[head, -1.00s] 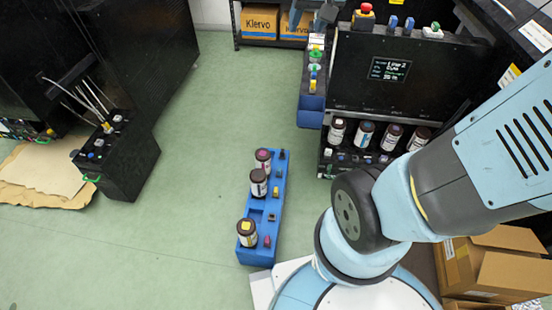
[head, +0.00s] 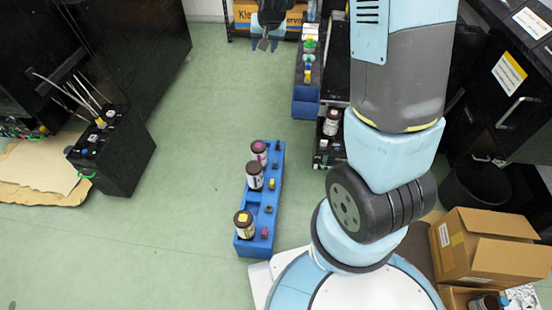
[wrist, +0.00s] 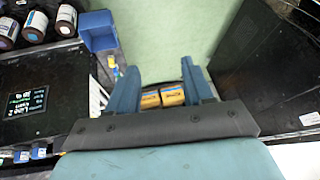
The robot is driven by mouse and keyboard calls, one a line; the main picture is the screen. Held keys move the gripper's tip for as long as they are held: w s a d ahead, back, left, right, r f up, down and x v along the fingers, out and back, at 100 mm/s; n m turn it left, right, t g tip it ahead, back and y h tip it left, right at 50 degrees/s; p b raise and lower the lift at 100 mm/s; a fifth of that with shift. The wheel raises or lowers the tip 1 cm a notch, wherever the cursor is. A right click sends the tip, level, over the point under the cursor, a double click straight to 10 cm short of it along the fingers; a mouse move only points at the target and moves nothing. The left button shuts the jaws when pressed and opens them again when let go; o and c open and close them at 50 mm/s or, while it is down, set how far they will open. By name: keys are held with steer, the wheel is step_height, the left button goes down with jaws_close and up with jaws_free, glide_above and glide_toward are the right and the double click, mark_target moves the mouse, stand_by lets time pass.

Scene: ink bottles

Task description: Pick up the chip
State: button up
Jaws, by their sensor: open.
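Several small chips sit along the right side of the blue tray (head: 247,247) in front of my base: a yellow chip (head: 272,184), a magenta chip (head: 265,233) and dark ones such as the dark chip (head: 268,209). I cannot tell which one is the task's chip. My gripper (head: 264,44) is at the top of the head view, far beyond the tray and high over the floor near the shelf. In the wrist view its fingers (wrist: 160,84) are spread, with nothing held between them.
Bottles with magenta, dark and yellow caps, such as the yellow-capped bottle (head: 244,224), stand along the tray's left side. A second blue bin (head: 305,103) is by the black machine. A black cartridge box (head: 112,152) stands left; cardboard boxes (head: 480,245) lie right. Green floor between is clear.

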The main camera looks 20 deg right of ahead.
steer(key=s+f+x, duration=0.1)
steer(key=x, duration=1.3)
steer(key=m+h, duration=0.2)
steer(key=h, duration=0.1)
glide_toward(275, 162)
steer(key=x, duration=0.8)
steer(key=shift+f, duration=0.15)
steer(key=shift+w+d+f, duration=0.2)
steer(key=shift+w+f, duration=0.15)
steer(key=shift+f, duration=0.1)
steer(key=shift+c, duration=0.2)
